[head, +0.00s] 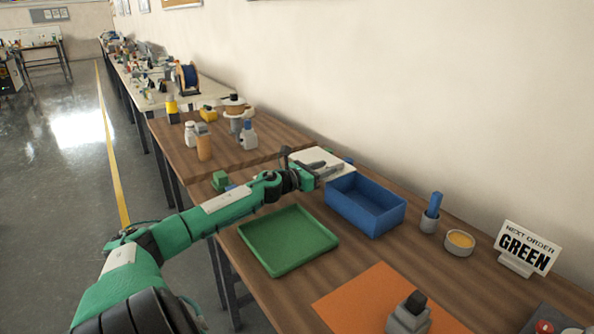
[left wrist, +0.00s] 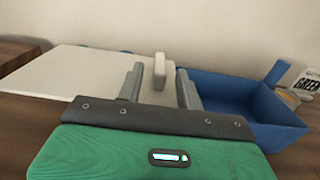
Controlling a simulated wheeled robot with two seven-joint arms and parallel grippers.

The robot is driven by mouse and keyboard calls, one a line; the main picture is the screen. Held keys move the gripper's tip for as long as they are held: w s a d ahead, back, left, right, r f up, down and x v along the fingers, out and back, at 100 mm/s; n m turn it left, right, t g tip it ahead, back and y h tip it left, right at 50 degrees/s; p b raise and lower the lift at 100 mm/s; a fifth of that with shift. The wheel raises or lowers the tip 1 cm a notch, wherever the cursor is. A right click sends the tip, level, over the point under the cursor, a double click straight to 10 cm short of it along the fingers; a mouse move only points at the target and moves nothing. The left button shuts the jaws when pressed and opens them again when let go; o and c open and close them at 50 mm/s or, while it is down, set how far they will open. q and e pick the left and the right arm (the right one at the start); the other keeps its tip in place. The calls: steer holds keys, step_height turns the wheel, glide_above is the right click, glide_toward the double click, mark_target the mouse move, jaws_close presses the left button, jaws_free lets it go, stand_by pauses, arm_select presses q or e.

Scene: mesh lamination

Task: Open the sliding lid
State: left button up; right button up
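The sliding lid (head: 312,155) is a flat white panel at the back of the table, beside the blue bin. It also shows as a broad pale sheet in the left wrist view (left wrist: 62,76). A small upright pale handle (left wrist: 159,70) stands at its right part. My left gripper (head: 336,169) is over the lid's right part. In the left wrist view its two grey fingers (left wrist: 158,88) are apart, one on each side of the handle, with visible gaps. What lies under the lid is hidden. My right gripper is not in view.
The blue bin (head: 394,218) is right of the lid, and an empty green tray (head: 287,240) lies in front. An orange mat (head: 365,300), a blue-handled tool in a cup (head: 432,212), a yellow-filled dish (head: 459,242) and a "NEXT ORDER GREEN" sign (head: 525,248) stand further right.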

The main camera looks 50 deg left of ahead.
arm_select(q)
steer(key=s, duration=1)
steer(key=shift+s+a, duration=0.2)
steer(key=shift+a, duration=0.2)
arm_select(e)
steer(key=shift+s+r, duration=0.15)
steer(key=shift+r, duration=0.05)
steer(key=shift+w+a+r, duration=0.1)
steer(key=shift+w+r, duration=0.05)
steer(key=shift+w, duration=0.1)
